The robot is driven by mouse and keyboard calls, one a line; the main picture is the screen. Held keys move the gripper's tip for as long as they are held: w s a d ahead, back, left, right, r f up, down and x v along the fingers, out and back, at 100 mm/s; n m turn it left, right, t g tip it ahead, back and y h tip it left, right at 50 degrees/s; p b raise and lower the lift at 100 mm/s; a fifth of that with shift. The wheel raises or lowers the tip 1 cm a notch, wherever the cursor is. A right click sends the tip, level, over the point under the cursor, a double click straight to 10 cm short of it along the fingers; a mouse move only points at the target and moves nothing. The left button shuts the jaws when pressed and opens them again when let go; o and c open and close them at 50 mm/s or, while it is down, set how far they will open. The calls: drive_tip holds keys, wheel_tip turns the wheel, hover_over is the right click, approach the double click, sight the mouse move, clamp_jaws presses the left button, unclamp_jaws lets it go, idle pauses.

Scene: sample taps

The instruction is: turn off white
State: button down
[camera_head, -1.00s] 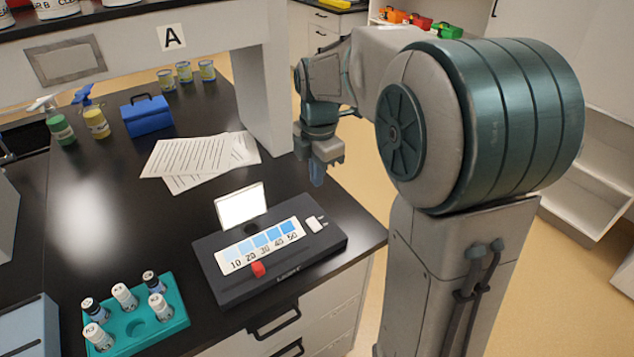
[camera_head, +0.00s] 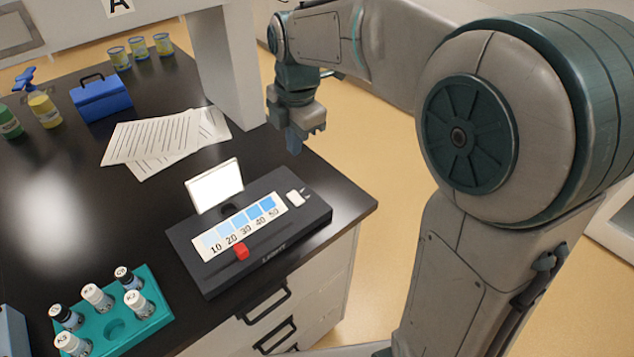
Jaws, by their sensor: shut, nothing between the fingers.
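A dark grey device (camera_head: 283,240) lies on the black bench near its right edge. It carries a blue colour scale marked 10 to 50, a red slider (camera_head: 241,252) near the low end, and a small white piece (camera_head: 297,198) at its right end. A bright white panel (camera_head: 215,187) stands tilted at its back. I cannot tell which white thing the task names; no white tap is clearly visible. My gripper (camera_head: 293,146) points down, shut and empty, above and behind the device's right end in the picture, apart from it.
A teal rack (camera_head: 157,318) with several labelled vials stands at the front left. Papers (camera_head: 165,140), a blue box (camera_head: 101,98), yellow tins (camera_head: 140,48) and a yellow bottle (camera_head: 44,108) are further back. A shelf post (camera_head: 226,70) rises left of my gripper.

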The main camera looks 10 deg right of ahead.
idle(0.4)
drive_tip(key=p, duration=0.1)
approach(293, 193)
drive_tip(key=f, duration=0.7)
drive_tip(key=shift+w+a, duration=0.25)
drive_tip(key=shift+a, duration=0.05)
drive_tip(key=shift+w+d, duration=0.1)
